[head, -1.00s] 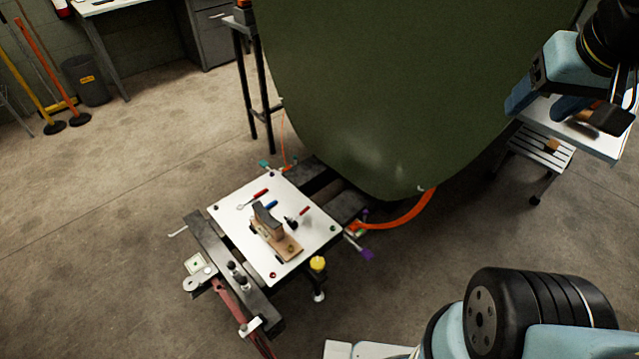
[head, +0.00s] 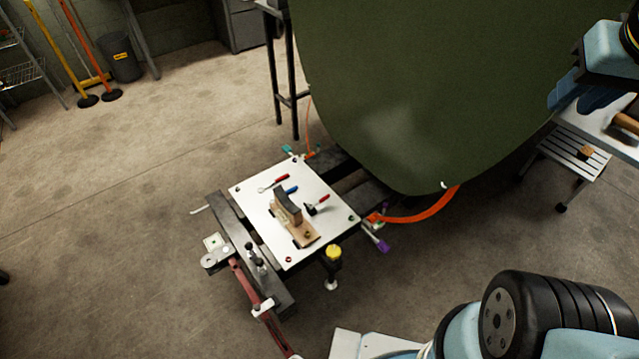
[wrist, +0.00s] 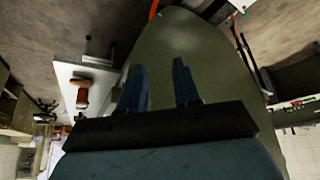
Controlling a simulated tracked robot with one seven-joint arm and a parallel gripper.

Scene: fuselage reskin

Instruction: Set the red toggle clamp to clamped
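On a white plate (head: 262,204) at the centre of the head view, a small red-handled piece with a black body (head: 318,202) looks like the red toggle clamp. It is too small to tell whether its handle is up or down. A second red-handled item (head: 275,182) with a silver end lies farther back on the plate. My gripper (head: 566,97) is high at the right of the head view, far from the plate. In the wrist view, the two blue fingers of my gripper (wrist: 160,84) stand apart with nothing between them.
A curved wooden block (head: 303,232) and a blue-handled item (head: 287,190) share the plate. A large green fuselage skin (head: 400,90) stands behind it. A dark red bar (head: 247,286) runs at front left. A slatted step (head: 573,152) stands right.

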